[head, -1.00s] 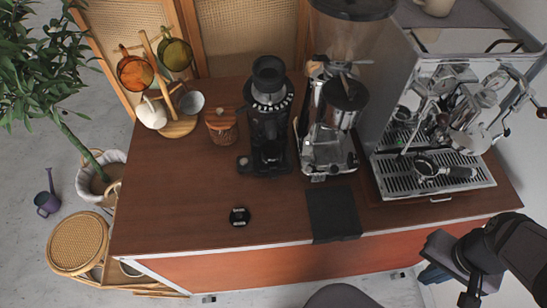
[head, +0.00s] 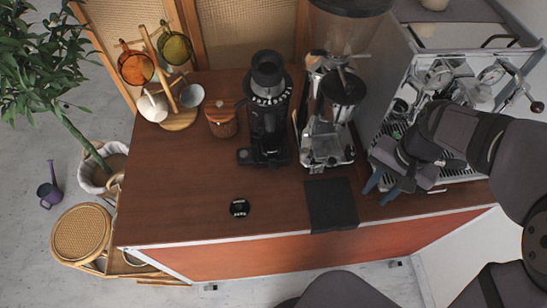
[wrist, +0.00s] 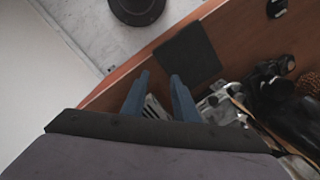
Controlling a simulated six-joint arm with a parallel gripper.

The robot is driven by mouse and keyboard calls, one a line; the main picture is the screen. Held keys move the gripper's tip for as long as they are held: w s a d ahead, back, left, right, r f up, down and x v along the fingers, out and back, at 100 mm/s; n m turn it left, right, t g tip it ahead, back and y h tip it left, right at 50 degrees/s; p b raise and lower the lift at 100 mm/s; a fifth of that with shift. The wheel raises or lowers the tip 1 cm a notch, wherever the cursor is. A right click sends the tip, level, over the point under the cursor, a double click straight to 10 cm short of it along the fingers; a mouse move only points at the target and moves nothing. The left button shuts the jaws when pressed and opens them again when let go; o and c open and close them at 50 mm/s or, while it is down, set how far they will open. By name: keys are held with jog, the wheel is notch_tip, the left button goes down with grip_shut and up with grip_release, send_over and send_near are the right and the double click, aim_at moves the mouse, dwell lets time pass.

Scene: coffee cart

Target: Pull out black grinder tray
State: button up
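The black grinder (head: 268,105) stands upright on the wooden counter, left of the silver grinder. A low black base part (head: 266,158), probably its tray, sits at its foot, with a small dark piece (head: 246,156) at its left; I cannot tell their exact edges. In the wrist view the black grinder (wrist: 295,105) lies at the right edge, partly cut off. My gripper (head: 379,192) is open and empty, its blue fingers apart over the counter in front of the espresso machine, well right of the black grinder. It also shows in the wrist view (wrist: 159,78).
The silver grinder (head: 328,148) and a black mat (head: 331,204) lie between my gripper and the black grinder. The espresso machine (head: 440,65) is at the right.

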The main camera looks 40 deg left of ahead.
jog(key=s+a+g, duration=0.1)
jog(key=s+a, duration=0.1)
jog(key=a, duration=0.7)
jog(key=s+a, duration=0.2)
jog(key=a, duration=0.6)
jog(key=n+t+b, duration=0.2)
jog(key=n+b, duration=0.2)
jog(key=n, duration=0.1)
send_over(273, 166)
jog(key=shift+w+d+f+h, duration=0.1)
jog(key=shift+d+f+h, duration=0.1)
jog(key=shift+f, duration=0.35)
jog(key=shift+w+d+f+h, duration=0.1)
jog(key=shift+f+h, duration=0.1)
jog(key=shift+f, duration=0.35)
jog(key=shift+s+a+n, duration=0.1)
jog(key=shift+a+n, duration=0.2)
jog(key=shift+a, duration=0.05)
jog(key=shift+f+p, duration=1.35)
jog(key=shift+f, duration=2.25)
grip_shut()
